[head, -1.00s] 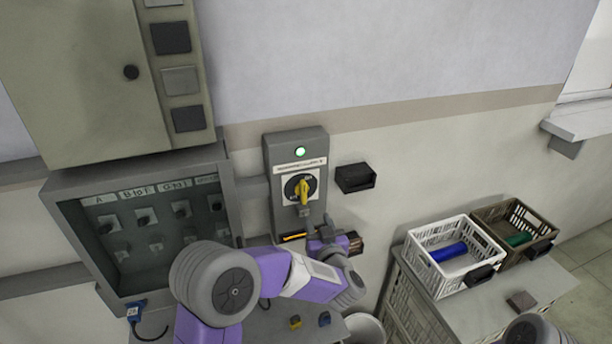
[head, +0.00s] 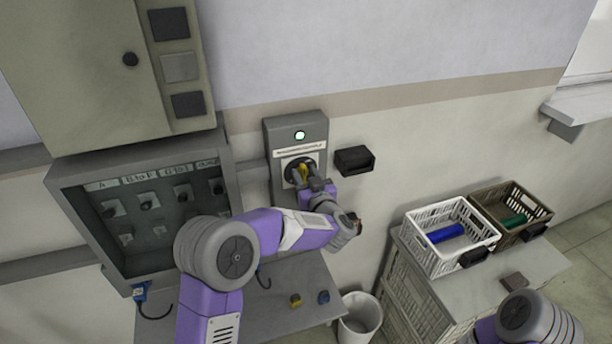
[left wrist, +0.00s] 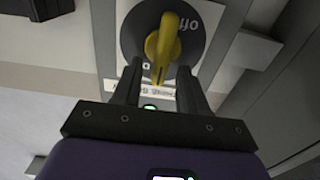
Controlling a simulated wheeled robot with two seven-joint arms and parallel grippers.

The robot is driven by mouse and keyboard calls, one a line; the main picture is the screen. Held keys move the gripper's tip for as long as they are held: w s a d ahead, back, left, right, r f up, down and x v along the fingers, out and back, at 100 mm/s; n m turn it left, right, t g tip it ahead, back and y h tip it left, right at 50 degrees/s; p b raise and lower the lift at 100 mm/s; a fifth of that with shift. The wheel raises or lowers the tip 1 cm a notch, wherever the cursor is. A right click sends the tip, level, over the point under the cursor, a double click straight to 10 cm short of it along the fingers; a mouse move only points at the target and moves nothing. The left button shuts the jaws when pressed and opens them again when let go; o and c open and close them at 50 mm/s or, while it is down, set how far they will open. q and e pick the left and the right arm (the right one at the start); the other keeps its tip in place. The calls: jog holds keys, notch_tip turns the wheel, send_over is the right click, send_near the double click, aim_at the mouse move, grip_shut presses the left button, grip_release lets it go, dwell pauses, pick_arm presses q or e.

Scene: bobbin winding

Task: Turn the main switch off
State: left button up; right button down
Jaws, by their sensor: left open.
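The main switch is a grey box (head: 297,124) on the wall with a lit green lamp (head: 300,135) above a dark round dial. Its yellow handle (head: 302,171) is partly covered by my left gripper (head: 313,185) in the head view. In the left wrist view the handle (left wrist: 163,45) stands on the dial (left wrist: 192,62), beside the inverted word "off". My left gripper (left wrist: 160,82) is open, with one finger to each side of the handle's tip in the picture. I cannot tell whether they touch it. My right gripper is out of view.
A black wall box (head: 354,160) sits close right of the switch. An open-fronted cabinet (head: 72,225) stands left. A white crate (head: 432,268) and a brown crate (head: 540,205) rest on the right table. A bin (head: 360,318) stands below.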

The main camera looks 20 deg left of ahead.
pick_arm(q)
grip_shut()
jog(key=shift+s+a+f+n+b, duration=0.1)
jog(key=shift+f+n+b, duration=0.05)
jog(key=shift+n+b, duration=0.9)
jog(key=shift+s+a+f+n+b, duration=0.2)
jog(key=shift+f+n+b, duration=0.1)
jog(key=shift+n+b, duration=2.45)
jog(key=shift+s+a+f+n+b, duration=0.15)
jog(key=shift+a+f+n+b, duration=0.15)
jog(key=shift+n+b, duration=2.5)
jog(key=shift+s+a+f+n+b, duration=0.15)
jog(key=shift+f+n+b, duration=0.2)
jog(key=shift+n+b, duration=2.4)
jog(key=shift+m+b, duration=0.25)
jog(key=shift+b, duration=0.05)
grip_release()
